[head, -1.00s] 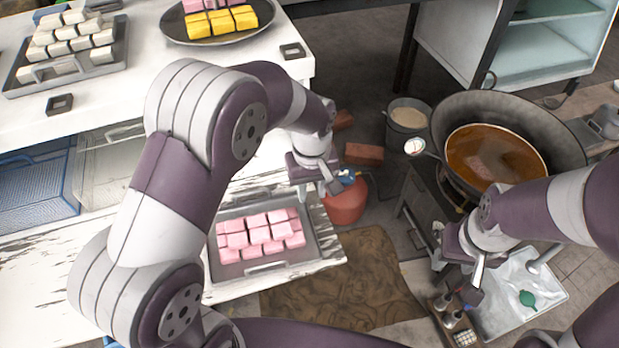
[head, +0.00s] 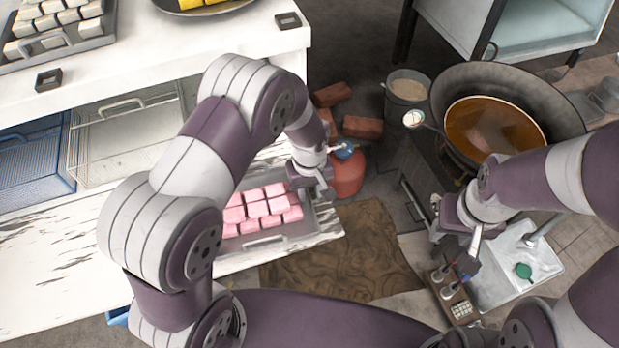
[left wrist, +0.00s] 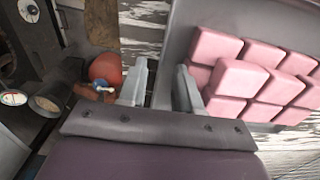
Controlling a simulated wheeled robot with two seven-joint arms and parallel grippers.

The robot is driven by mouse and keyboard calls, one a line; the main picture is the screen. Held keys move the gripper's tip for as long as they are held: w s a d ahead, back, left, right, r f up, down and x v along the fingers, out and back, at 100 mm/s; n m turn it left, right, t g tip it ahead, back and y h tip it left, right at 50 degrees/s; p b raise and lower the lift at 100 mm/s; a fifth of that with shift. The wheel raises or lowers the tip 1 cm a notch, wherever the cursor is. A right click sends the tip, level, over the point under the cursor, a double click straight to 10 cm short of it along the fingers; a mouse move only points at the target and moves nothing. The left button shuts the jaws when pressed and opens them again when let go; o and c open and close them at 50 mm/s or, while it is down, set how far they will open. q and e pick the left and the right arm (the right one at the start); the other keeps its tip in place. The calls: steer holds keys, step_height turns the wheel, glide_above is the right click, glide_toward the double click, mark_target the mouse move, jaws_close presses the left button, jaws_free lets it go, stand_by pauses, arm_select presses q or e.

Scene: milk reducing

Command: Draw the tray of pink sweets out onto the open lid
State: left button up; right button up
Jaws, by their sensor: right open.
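The grey metal tray (head: 302,229) holds several pink sweets (head: 258,208) in rows. It rests on the white, peeling lid (head: 60,238), near its right end; my left arm hides its far left part. My left gripper (head: 326,193) is at the tray's right side. In the left wrist view, its two fingers (left wrist: 161,88) are apart, with the tray's side wall (left wrist: 172,48) running up between them; contact is not clear. The pink sweets (left wrist: 245,78) show to the right of the fingers.
Wire baskets (head: 125,140) stand beneath the white counter (head: 200,45) behind the lid. A tray of white blocks (head: 62,38) is on the counter. Right of the lid are a red container (head: 347,176), bricks (head: 362,127), and a wok of brown liquid (head: 492,125). A brown mat (head: 335,255) lies in front.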

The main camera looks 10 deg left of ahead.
arm_select(q)
steer(key=shift+f, duration=0.5)
jaws_close()
stand_by(1.2)
